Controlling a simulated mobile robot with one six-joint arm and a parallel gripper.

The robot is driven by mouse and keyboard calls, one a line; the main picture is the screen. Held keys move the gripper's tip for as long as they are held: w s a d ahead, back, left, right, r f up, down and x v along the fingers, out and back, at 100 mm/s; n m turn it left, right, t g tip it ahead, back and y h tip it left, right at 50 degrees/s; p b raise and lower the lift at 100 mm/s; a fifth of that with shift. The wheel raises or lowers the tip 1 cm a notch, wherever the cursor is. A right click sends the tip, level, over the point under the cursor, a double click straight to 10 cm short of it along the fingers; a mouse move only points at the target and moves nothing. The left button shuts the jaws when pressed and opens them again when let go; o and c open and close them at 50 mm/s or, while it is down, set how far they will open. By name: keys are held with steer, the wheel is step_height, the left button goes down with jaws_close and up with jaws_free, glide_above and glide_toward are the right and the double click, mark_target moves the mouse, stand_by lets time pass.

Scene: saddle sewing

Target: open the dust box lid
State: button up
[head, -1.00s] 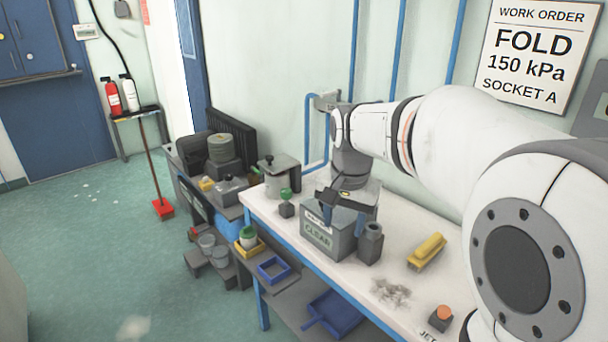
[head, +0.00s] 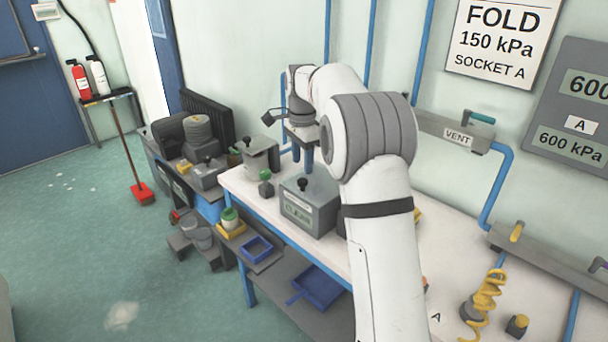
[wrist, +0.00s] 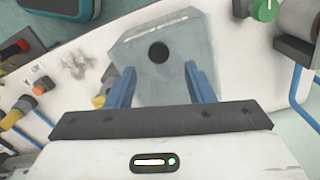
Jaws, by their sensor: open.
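The dust box, which I take to be the grey box (head: 318,219) with a pale label on its front, stands on the white bench. Its lid (head: 322,190) is closed and has a black knob (head: 302,184) on top. My gripper (head: 303,166) points down above the box's back edge in the head view, its blue fingers apart. In the wrist view, the lid (wrist: 135,52) and round knob (wrist: 158,52) show beyond and between the open fingertips (wrist: 160,68). The fingers hold nothing, and I cannot tell their exact height above the knob.
My arm covers the bench to the right. Grey debris (wrist: 78,65) and a yellow-handled item (wrist: 98,101) lie on the bench in the wrist view.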

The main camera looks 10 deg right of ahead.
mark_target(302, 180)
step_height(302, 180, down, 5)
steer(key=shift+f, duration=0.15)
